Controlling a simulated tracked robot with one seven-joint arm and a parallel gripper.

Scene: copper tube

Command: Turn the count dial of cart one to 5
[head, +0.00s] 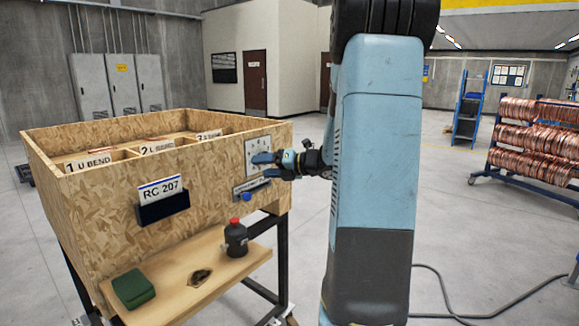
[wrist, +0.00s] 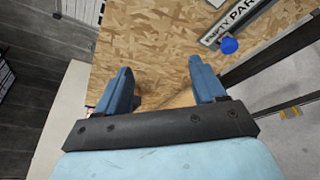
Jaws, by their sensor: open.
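The cart is a chipboard box (head: 100,215) on a dark frame, with a card reading RC 207 (head: 160,188) on its front. A white dial plate (head: 265,142) with dark marks is at the right end of that front. My gripper (head: 264,166) is in front of the plate and hides its lower part, so the pointer and its setting cannot be read. In the wrist view my gripper (wrist: 165,88) is open, its two blue fingers apart with nothing visible between them. The dial does not show in the wrist view. I cannot tell whether the fingers touch the plate.
A sign plate (head: 251,186) with a blue knob (head: 247,197) sits just below; the knob also shows in the wrist view (wrist: 229,46). A wooden shelf (head: 175,280) below holds a dark bottle (head: 236,240) and a green block (head: 133,289). A copper coil rack (head: 535,140) stands right.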

